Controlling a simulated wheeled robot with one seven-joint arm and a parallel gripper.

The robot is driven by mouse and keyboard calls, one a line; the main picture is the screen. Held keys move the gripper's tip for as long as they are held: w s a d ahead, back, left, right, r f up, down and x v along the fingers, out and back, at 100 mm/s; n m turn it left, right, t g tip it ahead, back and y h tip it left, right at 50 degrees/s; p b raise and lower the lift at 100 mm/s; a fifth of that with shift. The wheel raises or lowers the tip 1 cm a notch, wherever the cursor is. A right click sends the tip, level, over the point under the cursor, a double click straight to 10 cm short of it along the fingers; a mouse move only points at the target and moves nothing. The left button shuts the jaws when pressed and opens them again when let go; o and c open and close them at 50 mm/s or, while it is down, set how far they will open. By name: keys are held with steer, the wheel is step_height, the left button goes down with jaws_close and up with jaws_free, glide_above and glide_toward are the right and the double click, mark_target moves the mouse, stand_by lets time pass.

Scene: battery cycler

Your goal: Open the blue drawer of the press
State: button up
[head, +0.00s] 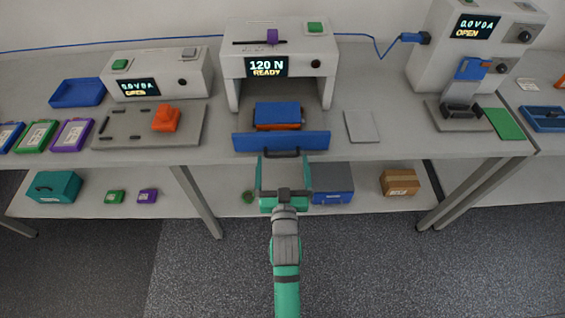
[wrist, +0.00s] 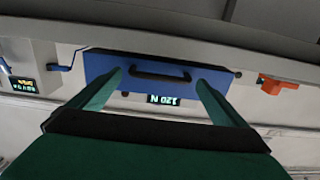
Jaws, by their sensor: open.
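The press (head: 233,66) stands at the middle of the bench, its display reading 120 N READY. Its blue drawer front (head: 318,141) is below it at the bench's front edge, with a dark bar handle (head: 282,154). I cannot tell from the view whether the drawer is drawn out at all. My gripper (head: 284,160) is open, just in front of the drawer. In the wrist view, my gripper (wrist: 160,80) has its fingers on either side of the handle (wrist: 160,76), against the blue drawer front (wrist: 103,63). Contact with the handle cannot be made out.
A blue and orange block (head: 278,113) sits between the press legs. A grey plate (head: 362,126) lies to the right. A fixture with an orange part (head: 166,118) is at the left. A lower shelf holds a blue box (head: 333,184) and a brown box (head: 399,181).

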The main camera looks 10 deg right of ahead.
steer(key=s+a, duration=0.1)
steer(key=s, duration=0.9)
steer(key=shift+s+a, duration=0.15)
steer(key=shift+a, duration=0.15)
steer(key=shift+a, duration=0.1)
steer(key=s+a+f+n+g+y, duration=0.1)
steer(key=s+a, duration=0.3)
steer(key=s, duration=0.9)
steer(key=s+a+f+g+y, duration=0.1)
steer(key=s+a+f, duration=0.2)
steer(key=s, duration=1)
steer(key=shift+s+a+n+y, duration=0.2)
steer(key=shift+a+n+y, duration=0.2)
steer(key=shift+f, duration=0.1)
